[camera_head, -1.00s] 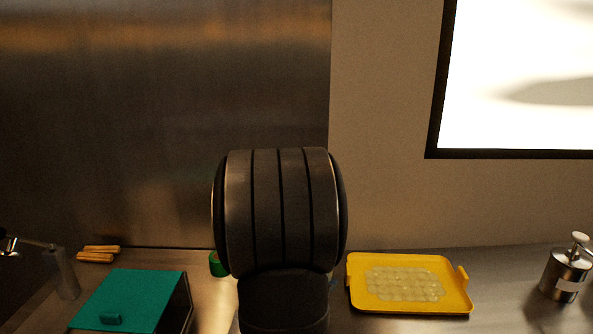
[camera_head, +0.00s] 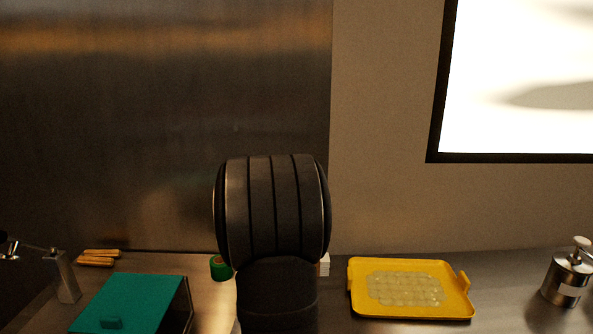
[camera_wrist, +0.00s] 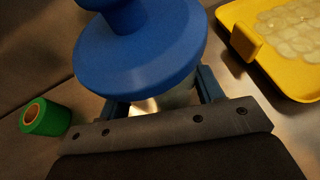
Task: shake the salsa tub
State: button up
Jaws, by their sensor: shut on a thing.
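The salsa tub, as I take it, has a wide round blue lid (camera_wrist: 145,45) with a knob on top and a pale, translucent body (camera_wrist: 175,100) below. It fills the upper middle of the wrist view. My gripper (camera_wrist: 161,98) is shut on the tub's body, one finger on each side, just under the lid. The tub's base is hidden behind the lid and my gripper. In the head view my own arm hides the gripper and most or all of the tub.
A yellow tray (camera_head: 358,304) with pale round pieces lies to the right; a steel pump bottle (camera_head: 566,280) stands farther right. A green roll (camera_head: 221,268) is left of my arm, with a teal-lidded box (camera_head: 130,303) and wooden sticks (camera_head: 98,258) beyond. A small white thing (camera_head: 324,265) shows beside my arm.

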notch_tip(320, 180, down, 4)
jog(key=shift+r, duration=0.1)
notch_tip(320, 180, up, 5)
jog(key=shift+s, duration=0.1)
jog(key=shift+f, duration=2.55)
jog(key=shift+r, duration=0.25)
